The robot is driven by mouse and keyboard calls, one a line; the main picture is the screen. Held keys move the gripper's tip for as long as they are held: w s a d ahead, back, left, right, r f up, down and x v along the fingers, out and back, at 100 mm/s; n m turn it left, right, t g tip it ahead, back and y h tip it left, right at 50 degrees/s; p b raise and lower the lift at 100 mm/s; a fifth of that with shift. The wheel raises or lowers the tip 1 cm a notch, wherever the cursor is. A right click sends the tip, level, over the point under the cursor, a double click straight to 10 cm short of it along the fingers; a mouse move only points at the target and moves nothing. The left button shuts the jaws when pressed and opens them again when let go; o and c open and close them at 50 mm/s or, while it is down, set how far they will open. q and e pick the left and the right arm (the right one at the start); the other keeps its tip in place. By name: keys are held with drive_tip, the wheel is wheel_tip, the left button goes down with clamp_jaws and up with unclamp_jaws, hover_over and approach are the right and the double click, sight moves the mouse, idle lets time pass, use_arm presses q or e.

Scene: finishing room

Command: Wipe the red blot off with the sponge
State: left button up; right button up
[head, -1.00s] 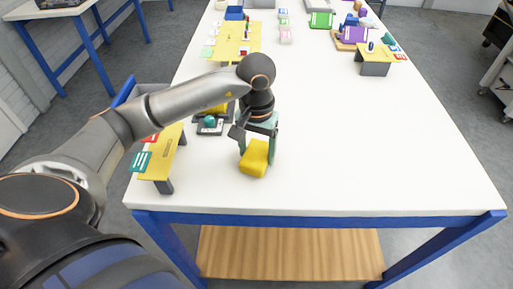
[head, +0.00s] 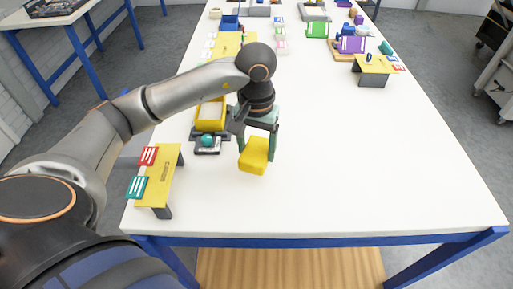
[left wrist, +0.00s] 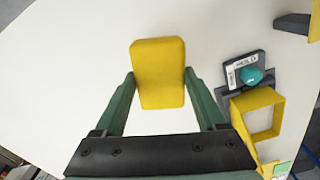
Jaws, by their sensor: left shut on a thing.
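The sponge is a yellow block (head: 253,156) at the tips of my left gripper (head: 258,146), over the near half of the white table (head: 340,180). In the left wrist view the sponge (left wrist: 158,74) sits between the two green fingers, which are shut on it. It appears slightly tilted in the head view; I cannot tell whether its underside touches the table. I see no red blot on the bare white surface in either view. My right gripper is not in view.
A yellow open box (head: 211,114) and a dark device with a teal knob (head: 208,141) stand left of the gripper. A yellow stand with cards (head: 165,168) is nearer left. Another yellow stand (head: 373,66) is at the right. The table's middle and right front are clear.

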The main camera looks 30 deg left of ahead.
use_arm(q)
drive_tip(key=shift+r+p, duration=0.9)
drive_tip(key=shift+r, duration=0.95)
